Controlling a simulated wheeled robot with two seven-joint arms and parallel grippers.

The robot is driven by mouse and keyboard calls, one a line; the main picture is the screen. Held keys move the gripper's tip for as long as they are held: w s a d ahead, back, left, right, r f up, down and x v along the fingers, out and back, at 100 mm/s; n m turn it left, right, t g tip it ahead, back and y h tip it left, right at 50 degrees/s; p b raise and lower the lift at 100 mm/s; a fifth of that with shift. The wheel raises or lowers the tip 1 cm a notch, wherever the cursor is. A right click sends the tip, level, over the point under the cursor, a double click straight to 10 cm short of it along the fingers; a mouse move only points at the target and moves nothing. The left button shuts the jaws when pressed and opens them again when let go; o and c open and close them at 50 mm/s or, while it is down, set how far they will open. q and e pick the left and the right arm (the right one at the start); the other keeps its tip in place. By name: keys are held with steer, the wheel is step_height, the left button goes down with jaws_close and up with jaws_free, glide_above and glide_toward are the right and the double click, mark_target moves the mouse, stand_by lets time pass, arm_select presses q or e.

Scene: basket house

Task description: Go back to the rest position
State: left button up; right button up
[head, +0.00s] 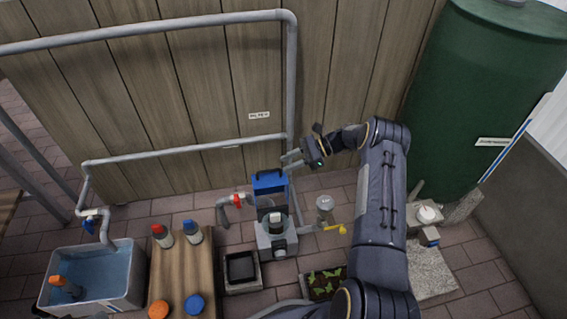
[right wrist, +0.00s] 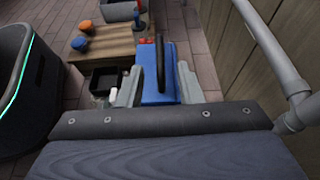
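My right arm reaches up from the lower right in the head view. Its right gripper (head: 292,161) is just above and right of a blue lidded box (head: 268,183) on the pump-like unit. In the right wrist view, the right gripper (right wrist: 159,88) has its two grey fingers spread apart. The blue box (right wrist: 158,87) with its dark handle shows between and beyond them; I see no grip on it. My left gripper is in neither view.
A wooden wall with grey pipes (head: 291,80) stands close behind the right gripper. A green tank (head: 480,90) is at the right. A wooden table (head: 180,268) with several capped bottles and a grey water basin (head: 125,298) are at the lower left.

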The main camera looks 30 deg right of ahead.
stand_by(0.4)
steer(key=s+a+r+n+h, duration=0.2)
steer(key=s+r+n, duration=0.15)
steer(key=r, duration=0.45)
steer(key=s+a+r+n+g+h, duration=0.1)
steer(key=s+a+r+n, duration=0.2)
steer(key=s+r, duration=0.35)
steer(key=s+a+r+n+h, duration=0.2)
steer(key=s+r+n, duration=0.1)
steer(key=r, duration=0.6)
steer(key=s+a+n+t+h, duration=0.25)
steer(key=s+n, duration=0.25)
steer(key=s, duration=0.5)
steer(key=s+a+n+t+h, duration=0.1)
steer(key=s+a+n, duration=0.35)
steer(key=s, duration=0.65)
step_height(320, 180, up, 37)
steer(key=p, duration=3.7)
steer(key=shift+s+d+n, duration=0.2)
steer(key=shift+d+n, duration=0.1)
steer(key=shift+d, duration=0.1)
steer(key=shift+g+h, duration=0.25)
